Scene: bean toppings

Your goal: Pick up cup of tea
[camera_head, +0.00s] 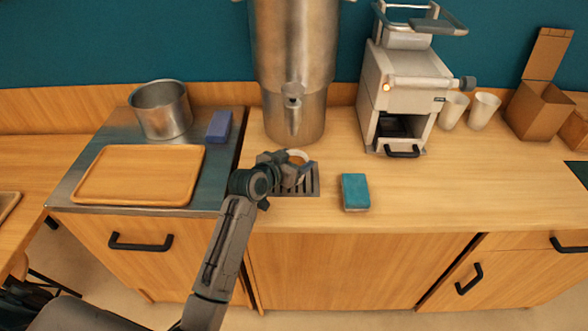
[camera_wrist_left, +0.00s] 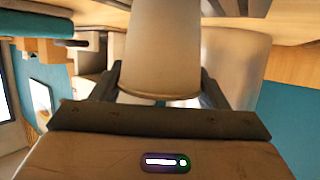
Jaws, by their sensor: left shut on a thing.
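The cup (camera_head: 299,157) is a pale cup at the drip grate (camera_head: 309,181), in front of the metal urn (camera_head: 292,70) in the head view. My left gripper (camera_head: 291,168) is shut on it and hides much of it. In the left wrist view the cup (camera_wrist_left: 162,50) fills the space between the two fingers of the left gripper (camera_wrist_left: 160,90). The tea inside cannot be seen. My right gripper is in neither view.
A wooden tray (camera_head: 140,202), a metal pot (camera_head: 161,110) and a blue block (camera_head: 219,126) are on the left. A teal sponge (camera_head: 355,192) lies right of the grate. A machine (camera_head: 403,80), pale cups (camera_head: 484,110) and a box (camera_head: 537,108) stand further right. The front right counter is clear.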

